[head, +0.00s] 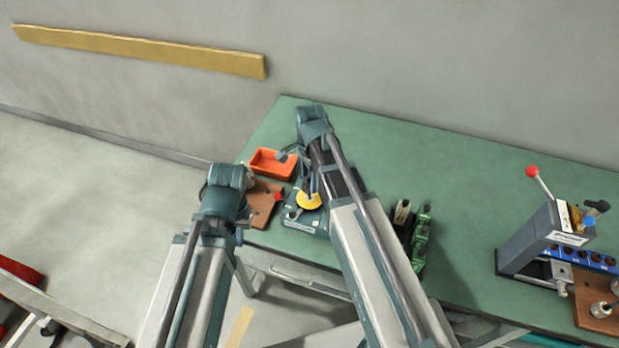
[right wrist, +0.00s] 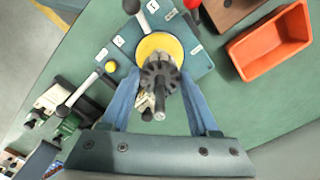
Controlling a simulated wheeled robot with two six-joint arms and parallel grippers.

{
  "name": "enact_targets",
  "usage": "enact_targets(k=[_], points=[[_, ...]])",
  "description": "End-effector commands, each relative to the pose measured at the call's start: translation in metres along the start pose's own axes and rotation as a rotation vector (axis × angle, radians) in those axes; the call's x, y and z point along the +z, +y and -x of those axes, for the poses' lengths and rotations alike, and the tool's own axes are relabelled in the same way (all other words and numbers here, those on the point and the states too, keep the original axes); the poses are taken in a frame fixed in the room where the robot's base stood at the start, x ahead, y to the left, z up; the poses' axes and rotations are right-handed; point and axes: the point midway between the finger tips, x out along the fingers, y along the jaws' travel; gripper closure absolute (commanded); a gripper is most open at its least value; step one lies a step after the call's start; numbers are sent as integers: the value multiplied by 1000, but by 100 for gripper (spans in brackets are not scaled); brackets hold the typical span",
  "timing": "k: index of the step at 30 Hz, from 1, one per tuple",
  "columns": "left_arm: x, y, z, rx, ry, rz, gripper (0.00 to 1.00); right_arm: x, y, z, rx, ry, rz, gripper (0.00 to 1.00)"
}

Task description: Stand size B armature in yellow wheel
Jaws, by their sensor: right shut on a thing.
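The yellow wheel (head: 309,201) sits on a blue-grey fixture plate near the table's front left. It also shows in the right wrist view (right wrist: 153,45). My right gripper (right wrist: 163,82) is shut on the armature (right wrist: 158,72), which has a dark slotted core and a grey shaft pointing towards the camera. The armature overlaps the wheel's near edge in that view. I cannot tell whether its lower end is in the wheel or above it. In the head view my right gripper (head: 310,184) is over the wheel. My left arm is left of the fixture; its jaws cannot be made out.
An orange bin (head: 272,163) lies behind the fixture, and a brown board (head: 262,200) is left of it. Green parts (head: 421,238) stand right of my right arm. A lever press (head: 545,236) and a blue rack are at the far right. The table's middle is clear.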

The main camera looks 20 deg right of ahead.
Motion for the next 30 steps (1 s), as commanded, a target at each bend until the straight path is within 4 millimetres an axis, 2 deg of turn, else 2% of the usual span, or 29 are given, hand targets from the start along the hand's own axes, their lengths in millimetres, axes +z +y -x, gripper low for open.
enact_targets(k=[11,30], points=[[0,0,2,0,0,0,100,0,0,2,0,0,0,100],[-1,1,-13,0,0,0,100,0,0,-13,0,0,0,100]])
